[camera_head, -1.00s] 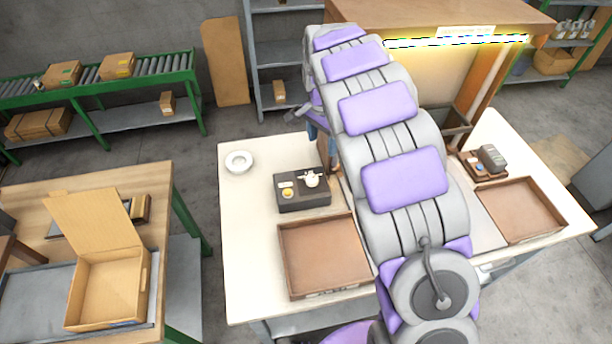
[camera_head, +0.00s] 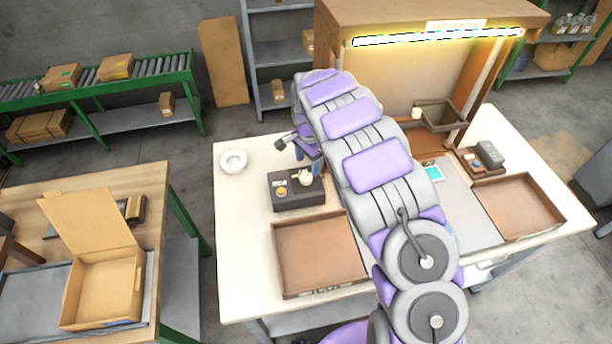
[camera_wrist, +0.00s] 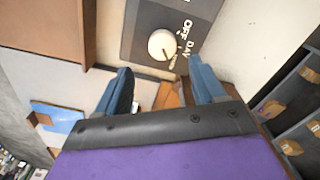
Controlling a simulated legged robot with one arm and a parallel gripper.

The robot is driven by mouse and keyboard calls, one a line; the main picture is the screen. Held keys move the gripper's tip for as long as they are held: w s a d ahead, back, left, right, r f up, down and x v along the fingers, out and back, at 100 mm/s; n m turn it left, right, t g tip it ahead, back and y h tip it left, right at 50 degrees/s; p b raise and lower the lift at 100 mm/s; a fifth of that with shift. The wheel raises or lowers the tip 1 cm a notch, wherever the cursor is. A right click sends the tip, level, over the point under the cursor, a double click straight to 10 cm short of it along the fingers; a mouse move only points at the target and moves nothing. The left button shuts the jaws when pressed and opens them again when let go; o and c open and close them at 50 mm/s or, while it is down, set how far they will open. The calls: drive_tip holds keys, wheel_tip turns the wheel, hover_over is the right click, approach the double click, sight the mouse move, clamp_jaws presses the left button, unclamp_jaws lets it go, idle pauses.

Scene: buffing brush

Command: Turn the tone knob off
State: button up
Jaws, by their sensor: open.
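A dark grey control box (camera_head: 297,199) stands on the white worktable, left of my arm in the head view. Its top carries a pale knob (camera_head: 304,177) and a small yellow knob (camera_head: 281,190). The wrist view shows a cream round knob (camera_wrist: 162,45) on the dark box face (camera_wrist: 140,25), beside the printed words OFF and DAY. I cannot read a tone label. My gripper (camera_wrist: 160,70) is open and empty, its blue fingers spread below the knob in that view, apart from it. In the head view my gripper (camera_head: 299,152) hangs just behind the box.
A brown tray (camera_head: 320,290) sits in front of the box, another (camera_head: 556,228) at the right. A white ring-shaped dish (camera_head: 233,161) lies at the back left. A lit wooden booth (camera_head: 400,75) stands behind.

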sight(305, 177)
wheel_tip(305, 177, down, 4)
drive_tip(key=shift+d+r, duration=0.15)
drive_tip(key=shift+r, duration=0.1)
drive_tip(key=a+f, duration=0.2)
drive_tip(key=f, duration=0.1)
drive_tip(key=shift+a+f+b, duration=0.1)
drive_tip(key=shift+f+b, duration=0.15)
drive_tip(key=shift+b, duration=0.05)
drive_tip(key=shift+d, duration=0.95)
drive_tip(key=shift+c, duration=1)
drive_tip(key=shift+a, duration=0.5)
drive_tip(key=c, duration=0.9)
drive_tip(key=shift+o, duration=0.2)
drive_tip(key=shift+r, duration=0.1)
